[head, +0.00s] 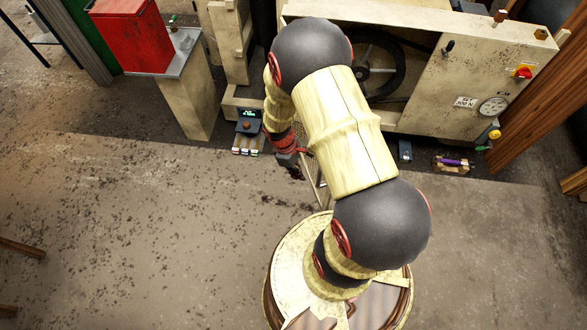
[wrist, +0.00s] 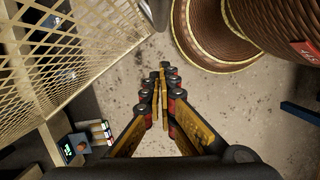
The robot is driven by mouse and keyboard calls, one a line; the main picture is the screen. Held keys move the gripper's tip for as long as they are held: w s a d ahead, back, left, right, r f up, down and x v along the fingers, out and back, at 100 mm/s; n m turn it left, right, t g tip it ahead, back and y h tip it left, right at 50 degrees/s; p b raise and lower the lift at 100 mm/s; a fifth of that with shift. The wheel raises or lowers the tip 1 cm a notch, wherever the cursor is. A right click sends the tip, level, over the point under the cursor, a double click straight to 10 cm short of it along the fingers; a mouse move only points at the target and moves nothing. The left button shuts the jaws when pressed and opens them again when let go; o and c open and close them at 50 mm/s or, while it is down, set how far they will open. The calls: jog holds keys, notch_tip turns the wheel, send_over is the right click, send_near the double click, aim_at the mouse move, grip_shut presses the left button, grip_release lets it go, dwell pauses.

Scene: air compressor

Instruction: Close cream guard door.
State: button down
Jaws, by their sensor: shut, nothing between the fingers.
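The cream guard door (wrist: 85,40) is a mesh panel in a cream frame, filling the upper left of the wrist view. In the head view, only a narrow part of it (head: 315,180) shows beside my arm, standing out from the cream compressor housing (head: 440,85), so it is open. The housing's opening shows a dark spoked wheel (head: 376,68). My gripper (wrist: 163,76) is shut and empty, right of the mesh, with bare floor beyond its fingertips. No contact with the door shows. In the head view, my arm hides much of the door and the fingertips.
A small device with a green display (head: 248,118) stands on the floor left of the door, and in the wrist view (wrist: 75,146). A red box (head: 132,35) sits on a stand at left. Small items (head: 453,163) lie by the housing's right foot. Open floor (head: 130,230) lies left.

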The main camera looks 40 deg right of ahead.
jog(key=shift+s+d+r+b, duration=0.1)
jog(key=shift+s+d+b, duration=0.1)
jog(key=shift+s+d, duration=0.4)
jog(key=shift+s+d+r+b, duration=0.15)
jog(key=shift+s+d, duration=0.15)
jog(key=shift+s, duration=0.5)
